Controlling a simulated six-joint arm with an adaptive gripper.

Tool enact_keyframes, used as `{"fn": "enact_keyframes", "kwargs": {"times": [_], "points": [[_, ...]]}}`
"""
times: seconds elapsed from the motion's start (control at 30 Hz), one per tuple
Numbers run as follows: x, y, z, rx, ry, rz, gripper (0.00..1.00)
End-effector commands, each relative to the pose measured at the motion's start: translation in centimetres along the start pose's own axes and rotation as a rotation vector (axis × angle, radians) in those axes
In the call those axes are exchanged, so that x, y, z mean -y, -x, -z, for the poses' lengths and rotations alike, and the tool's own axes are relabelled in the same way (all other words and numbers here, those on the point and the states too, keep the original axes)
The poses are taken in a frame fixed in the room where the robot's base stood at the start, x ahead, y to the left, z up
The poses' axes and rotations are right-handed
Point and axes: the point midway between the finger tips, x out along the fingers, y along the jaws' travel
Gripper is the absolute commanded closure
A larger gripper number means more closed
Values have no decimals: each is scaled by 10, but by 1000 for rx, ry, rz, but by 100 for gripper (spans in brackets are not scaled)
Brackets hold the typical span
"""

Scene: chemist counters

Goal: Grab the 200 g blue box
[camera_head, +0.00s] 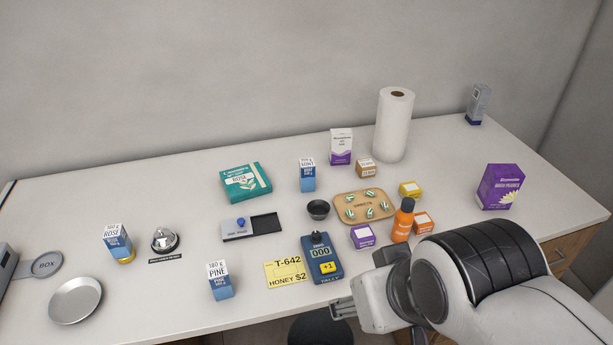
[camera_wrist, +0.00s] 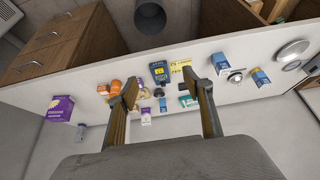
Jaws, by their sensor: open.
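Several blue-and-white boxes stand on the counter; their weight print is too small to read surely. One marked ROSE (camera_head: 118,243) stands at left on a yellow base. One marked PINE (camera_head: 220,281) stands at the front, and a third blue box (camera_head: 307,175) stands at the back middle. A grey-and-blue box (camera_head: 478,104) stands at the far right back corner. My gripper (camera_head: 341,309) is open and empty at the counter's front edge, right of the PINE box. In the wrist view my gripper (camera_wrist: 162,84) shows its fingers spread, with the PINE box (camera_wrist: 221,63) beyond the right finger.
A blue counter device (camera_head: 322,260) and yellow card (camera_head: 286,272) lie between my gripper and the PINE box. An orange bottle (camera_head: 402,221), sweets tray (camera_head: 344,207), paper roll (camera_head: 393,125), purple box (camera_head: 499,187), teal box (camera_head: 246,182), bell (camera_head: 165,240) and round pan (camera_head: 76,300) stand around.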

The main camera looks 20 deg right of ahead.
Motion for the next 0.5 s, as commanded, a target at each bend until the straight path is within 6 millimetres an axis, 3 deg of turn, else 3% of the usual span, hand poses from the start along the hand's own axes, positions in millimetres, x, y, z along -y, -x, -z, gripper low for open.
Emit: {"fn": "enact_keyframes", "kwargs": {"times": [0.27, 0.5], "points": [[0, -1, 3, -3, 0, -1, 49], [-4, -11, 29, -35, -5, -10, 49]]}}
